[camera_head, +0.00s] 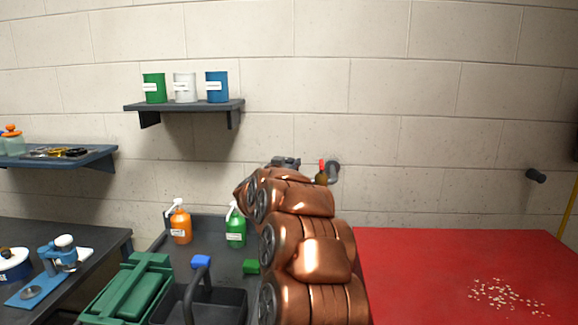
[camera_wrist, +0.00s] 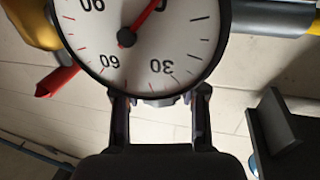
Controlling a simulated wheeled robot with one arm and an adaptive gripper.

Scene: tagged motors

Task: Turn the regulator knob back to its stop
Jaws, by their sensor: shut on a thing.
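In the wrist view a round white gauge (camera_wrist: 150,45) with a black rim and red needle (camera_wrist: 140,20) fills the top, its numbers upside down. The needle points to the upper right. My gripper (camera_wrist: 160,97) has its two dark fingers on either side of a pale, ridged piece (camera_wrist: 160,100), just below the gauge rim. This piece appears to be the regulator knob, mostly hidden behind the gauge and fingers. The fingers are shut on it. In the head view my copper arm hides the regulator and the knob.
A red valve lever (camera_head: 322,165) is beside a grey pipe fitting (camera_head: 333,172) on the wall; the lever (camera_wrist: 57,82) is left of the gauge in the wrist view. A wall shelf (camera_head: 185,105) holds three cans. A red bench (camera_head: 440,260) lies at right.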

